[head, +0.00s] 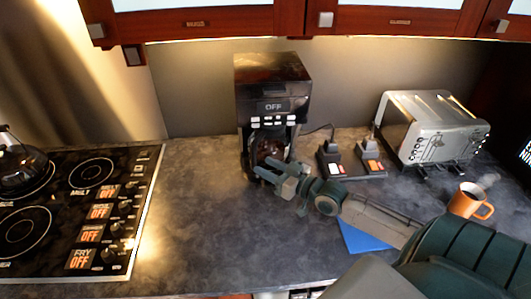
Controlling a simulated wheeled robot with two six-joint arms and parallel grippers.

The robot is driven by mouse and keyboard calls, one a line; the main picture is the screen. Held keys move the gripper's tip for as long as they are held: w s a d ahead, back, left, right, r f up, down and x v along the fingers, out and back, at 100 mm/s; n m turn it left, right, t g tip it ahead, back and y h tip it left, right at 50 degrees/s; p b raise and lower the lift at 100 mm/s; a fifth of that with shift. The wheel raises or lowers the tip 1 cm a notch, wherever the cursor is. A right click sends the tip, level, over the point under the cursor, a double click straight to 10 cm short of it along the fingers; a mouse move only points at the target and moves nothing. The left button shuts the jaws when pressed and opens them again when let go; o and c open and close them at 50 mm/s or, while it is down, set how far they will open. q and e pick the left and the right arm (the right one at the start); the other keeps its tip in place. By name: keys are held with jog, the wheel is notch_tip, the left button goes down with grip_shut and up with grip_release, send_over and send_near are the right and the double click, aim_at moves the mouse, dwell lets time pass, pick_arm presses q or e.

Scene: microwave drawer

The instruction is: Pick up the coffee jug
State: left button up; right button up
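The coffee jug (268,150) is dark glass and stands inside the black coffee maker (272,75), below its panel reading OFF. My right gripper (267,170) reaches in from the lower right. Its fingertips are in front of the jug and overlap its lower part in the picture. I cannot tell whether they touch the jug or have its handle between them. The jug's handle and base are largely hidden behind the gripper. My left gripper is not in view.
A stove (75,215) with a black kettle (20,168) is at the left. Cabinets (215,22) hang above. The counter left of the gripper is clear.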

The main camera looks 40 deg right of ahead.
aim_at(254, 158)
jog(key=b+x, duration=0.1)
jog(key=x, duration=0.2)
jog(key=b+x, duration=0.1)
jog(key=x, duration=0.1)
jog(key=shift+w+d+b, duration=0.2)
jog(key=shift+w+b, duration=0.1)
jog(key=shift+w, duration=0.15)
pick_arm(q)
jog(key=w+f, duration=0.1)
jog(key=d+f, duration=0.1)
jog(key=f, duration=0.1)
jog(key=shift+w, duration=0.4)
pick_arm(e)
jog(key=shift+r, duration=0.1)
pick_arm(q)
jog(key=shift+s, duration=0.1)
pick_arm(e)
grip_shut()
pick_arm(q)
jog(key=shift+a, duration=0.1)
